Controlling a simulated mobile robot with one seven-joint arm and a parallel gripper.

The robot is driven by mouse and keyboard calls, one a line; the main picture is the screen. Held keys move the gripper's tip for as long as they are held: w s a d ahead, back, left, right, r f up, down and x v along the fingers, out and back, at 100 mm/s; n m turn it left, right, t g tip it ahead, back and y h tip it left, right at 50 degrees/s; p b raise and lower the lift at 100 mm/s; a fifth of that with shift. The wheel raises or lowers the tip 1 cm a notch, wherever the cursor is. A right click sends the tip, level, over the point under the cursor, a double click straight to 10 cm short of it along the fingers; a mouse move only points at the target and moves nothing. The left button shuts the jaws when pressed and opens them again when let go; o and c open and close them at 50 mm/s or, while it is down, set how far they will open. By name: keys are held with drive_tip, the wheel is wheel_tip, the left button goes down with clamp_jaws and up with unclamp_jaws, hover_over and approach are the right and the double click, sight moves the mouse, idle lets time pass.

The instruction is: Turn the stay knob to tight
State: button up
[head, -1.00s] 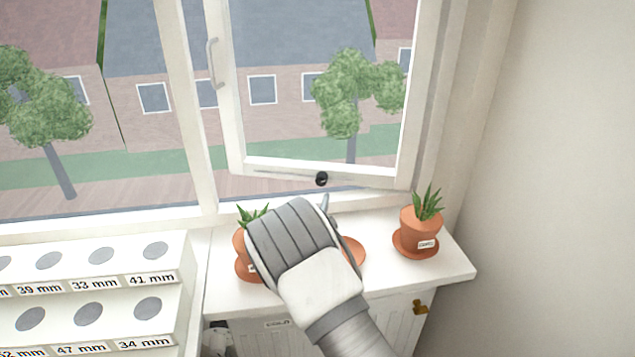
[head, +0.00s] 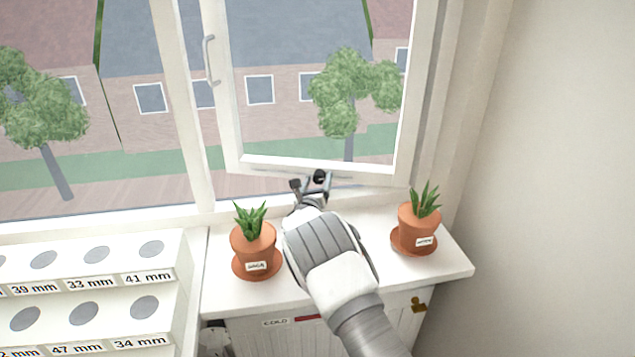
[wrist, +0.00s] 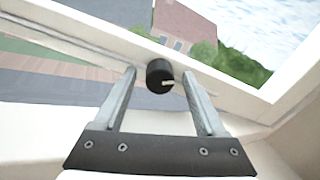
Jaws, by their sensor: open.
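The stay knob (head: 320,176) is a small black cylinder at the bottom rail of the open window sash (head: 300,166). In the wrist view the knob (wrist: 159,75) shows a pale mark on its face, pointing right. My gripper (head: 311,184) is open, just in front of the knob at the window. In the wrist view its two fingers (wrist: 166,88) reach up on either side of the knob's line, with the knob nearer the left fingertip. I cannot tell whether a finger touches it. The stay itself is mostly hidden behind my gripper.
A potted plant (head: 254,246) stands on the sill left of my arm, another (head: 418,228) on the right. The white sill (head: 225,290) has a radiator below it. A rack with labelled holes (head: 90,285) is at the left. The wall (head: 560,180) closes the right side.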

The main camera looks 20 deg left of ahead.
clamp_jaws()
idle(0.3)
drive_tip(key=shift+f+b, duration=0.1)
drive_tip(key=shift+b, duration=0.2)
drive_tip(key=shift+f+m+b, duration=0.15)
drive_tip(key=shift+m+b, duration=0.75)
drive_tip(key=shift+b, duration=0.2)
drive_tip(key=m+b, duration=0.4)
drive_tip(key=b, duration=0.2)
drive_tip(key=shift+f+b, duration=0.15)
drive_tip(key=shift+b, duration=0.15)
drive_tip(key=m+b, duration=0.4)
drive_tip(key=b, duration=0.2)
drive_tip(key=shift+b, duration=0.35)
drive_tip(key=m+b, duration=0.2)
drive_tip(key=b, duration=0.1)
drive_tip(key=shift+r, duration=0.4)
